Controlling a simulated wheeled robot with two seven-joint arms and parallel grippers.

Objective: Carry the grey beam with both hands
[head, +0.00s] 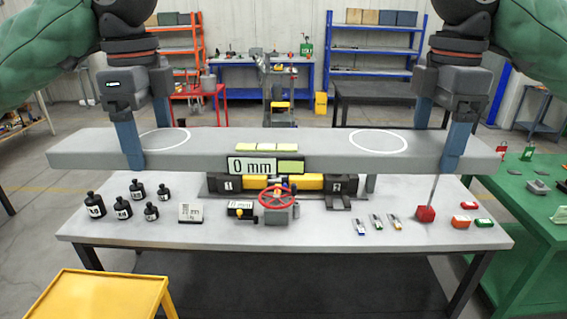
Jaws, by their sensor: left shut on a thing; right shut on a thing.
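The long grey beam (213,152) lies level across the head view, above the grey worktable. It has two white rings on its top and a display reading 0 mm on its front. My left gripper (146,148) is shut on the beam near its left end, one finger on the front side and one behind. My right gripper (437,145) is shut on the beam near its right end in the same way. The jack unit with yellow parts (310,183) and a red handwheel (277,196) is below the beam's middle. Whether the beam touches it is hard to tell.
A yellow stand (95,296) is at front left, a green table (530,205) at right. Shelves stand behind.

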